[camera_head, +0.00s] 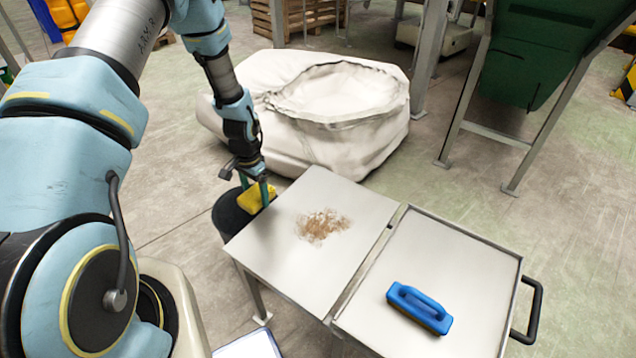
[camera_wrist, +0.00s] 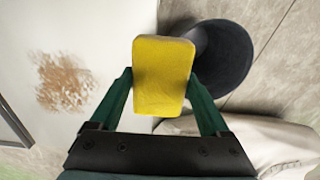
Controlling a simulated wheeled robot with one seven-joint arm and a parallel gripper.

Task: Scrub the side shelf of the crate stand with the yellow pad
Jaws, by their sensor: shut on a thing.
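My gripper (camera_head: 264,184) is shut on the yellow pad (camera_head: 254,198), with a green finger on each side of it. The pad also shows in the wrist view (camera_wrist: 163,76), between the fingers. In the head view the gripper and pad are at the far left corner of the side shelf (camera_head: 277,258), near its edge. I cannot tell whether the pad touches the shelf. A brown dirt patch (camera_head: 322,226) lies on the shelf, to the right of the pad. It also shows in the wrist view (camera_wrist: 64,82), left of the pad.
A black bucket (camera_head: 230,216) stands just left of the shelf. A blue-handled brush (camera_head: 419,307) lies on the stand's right panel (camera_head: 470,265), which has a black handle (camera_head: 530,306). A large white sack (camera_head: 340,140) sits behind the shelf.

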